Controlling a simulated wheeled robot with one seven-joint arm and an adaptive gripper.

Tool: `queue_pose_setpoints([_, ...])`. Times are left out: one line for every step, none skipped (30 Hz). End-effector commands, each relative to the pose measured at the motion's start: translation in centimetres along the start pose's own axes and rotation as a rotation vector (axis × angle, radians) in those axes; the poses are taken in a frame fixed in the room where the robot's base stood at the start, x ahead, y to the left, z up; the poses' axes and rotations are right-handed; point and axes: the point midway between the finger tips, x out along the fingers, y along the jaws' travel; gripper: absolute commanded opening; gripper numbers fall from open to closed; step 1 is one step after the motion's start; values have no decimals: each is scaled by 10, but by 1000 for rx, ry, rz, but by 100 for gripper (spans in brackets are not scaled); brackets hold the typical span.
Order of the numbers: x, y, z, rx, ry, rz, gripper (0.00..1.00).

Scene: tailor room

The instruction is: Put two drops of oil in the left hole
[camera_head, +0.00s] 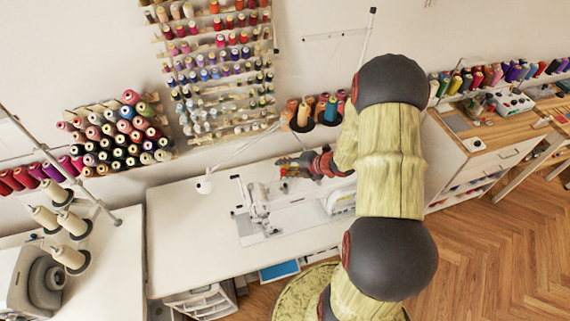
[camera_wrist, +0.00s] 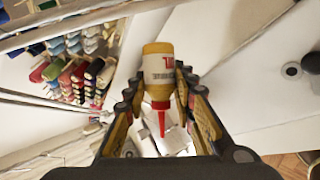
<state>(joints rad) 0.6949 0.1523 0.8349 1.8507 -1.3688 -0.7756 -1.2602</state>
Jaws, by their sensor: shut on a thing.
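My gripper (camera_wrist: 160,95) is shut on an oil bottle (camera_wrist: 158,65), which has a yellowish body, a white label with red print and a red nozzle. In the wrist view the nozzle points down the picture, over white machine parts. In the head view my gripper (camera_head: 289,164) is above the white table, behind and right of the head of the white sewing machine (camera_head: 259,202). The bottle is too small to make out clearly there. The machine also shows in the wrist view (camera_wrist: 174,140), partly hidden behind the nozzle and fingers. The left hole cannot be made out in either view.
The white table (camera_head: 185,240) is mostly clear left of the machine. A thin lamp arm with a white base (camera_head: 204,185) stands behind it. Thread racks (camera_head: 222,75) hang on the wall. Thread cones on a stand (camera_head: 72,225) are at left. A wooden-topped cabinet (camera_head: 480,140) is at right.

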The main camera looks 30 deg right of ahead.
Motion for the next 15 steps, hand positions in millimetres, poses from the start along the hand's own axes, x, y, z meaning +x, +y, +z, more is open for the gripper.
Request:
queue_pose_setpoints([-2,2,0,8,7,-3,3])
queue_pose_setpoints([-2,3,0,12,11,-5,3])
queue_pose_setpoints([-3,3,0,17,16,-8,3])
queue_pose_setpoints([-3,3,0,21,20,-9,3])
queue_pose_setpoints([-3,3,0,27,24,-11,3])
queue_pose_setpoints([-3,4,0,33,28,-14,3])
queue_pose_setpoints([-3,4,0,37,32,-15,3])
queue_pose_setpoints([-4,4,0,40,36,-17,3])
queue_pose_setpoints([-4,4,-1,46,42,-20,3])
queue_pose_setpoints([-4,4,-1,52,46,-22,3])
queue_pose_setpoints([-4,4,-1,57,49,-24,3])
queue_pose_setpoints([-4,4,-2,62,54,-27,3])
queue_pose_setpoints([-5,4,-2,66,58,-28,3])
queue_pose_setpoints([-5,5,-2,71,62,-30,3])
queue_pose_setpoints([-5,5,-2,77,68,-33,3])
